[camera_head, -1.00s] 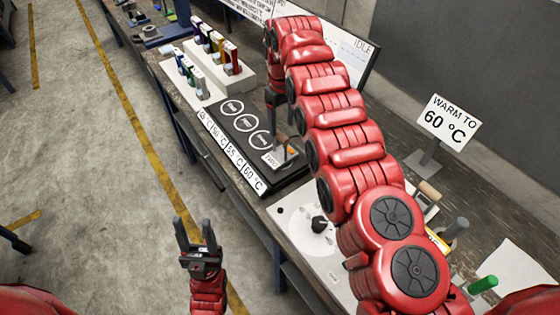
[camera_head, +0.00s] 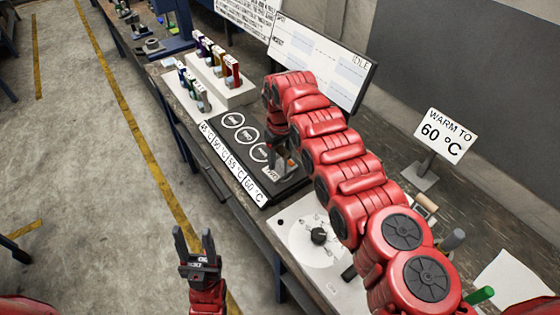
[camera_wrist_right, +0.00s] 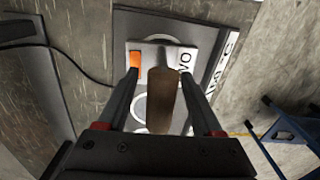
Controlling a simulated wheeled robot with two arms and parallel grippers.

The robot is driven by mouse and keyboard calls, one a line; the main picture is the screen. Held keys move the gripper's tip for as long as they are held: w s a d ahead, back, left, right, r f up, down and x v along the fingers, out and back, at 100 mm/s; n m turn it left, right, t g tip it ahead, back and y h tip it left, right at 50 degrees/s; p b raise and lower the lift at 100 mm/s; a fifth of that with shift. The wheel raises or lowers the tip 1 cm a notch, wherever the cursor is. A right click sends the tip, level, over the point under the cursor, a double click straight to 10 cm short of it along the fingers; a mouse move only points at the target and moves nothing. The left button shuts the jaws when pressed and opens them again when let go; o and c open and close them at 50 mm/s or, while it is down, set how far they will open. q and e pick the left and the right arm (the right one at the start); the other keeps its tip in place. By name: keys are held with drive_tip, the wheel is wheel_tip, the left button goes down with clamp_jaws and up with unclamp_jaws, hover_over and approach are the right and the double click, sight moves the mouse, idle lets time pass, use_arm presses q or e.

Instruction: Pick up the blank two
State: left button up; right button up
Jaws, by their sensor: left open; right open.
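The blank two is most likely the small white plate marked "TWO" (camera_wrist_right: 145,59), with an orange patch at one corner. It lies at the near right end of the black panel (camera_head: 229,118). A tan rounded post (camera_wrist_right: 161,100) stands over the plate in the right wrist view. My right gripper (camera_head: 284,163) is open and low over the plate. Its fingers are on either side of the tan post; I cannot tell whether they touch it. My left gripper (camera_head: 194,243) is open and empty, over the floor in front of the bench.
A strip of temperature labels (camera_head: 232,166) runs along the panel's front. A white plate with a black knob (camera_head: 318,236) lies to the right. Coloured vials (camera_head: 232,71) stand in a white rack at the back left. A "WARM TO 60 °C" sign (camera_head: 446,133) stands behind.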

clamp_jaws()
idle(1.4)
